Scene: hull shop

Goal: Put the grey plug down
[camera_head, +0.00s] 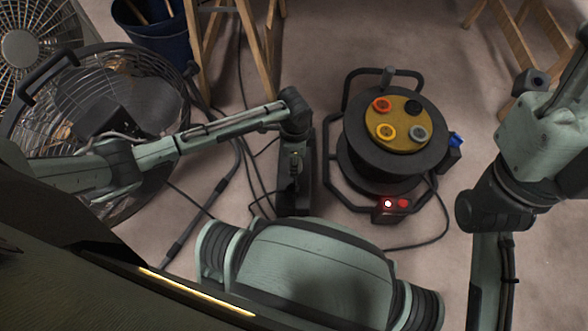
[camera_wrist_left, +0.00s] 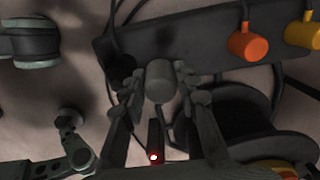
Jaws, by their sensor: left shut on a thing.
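In the left wrist view, my left gripper (camera_wrist_left: 158,92) is shut on the grey plug (camera_wrist_left: 160,76), a short rounded cylinder between the two fingers. What lies directly under the plug is hidden. In the head view, my left arm reaches in from the left and bends down near the middle; its fingers and the plug cannot be made out there. My right arm is at the right edge, and its gripper is out of view.
A black cable reel (camera_head: 352,168) with a yellow face (camera_head: 400,122) stands right of my left arm. Orange (camera_wrist_left: 250,42) and yellow (camera_wrist_left: 303,32) plugs show against a dark bar (camera_wrist_left: 190,38). Left are a fan (camera_head: 150,100) and blue bucket (camera_head: 155,35). Cables cross the floor.

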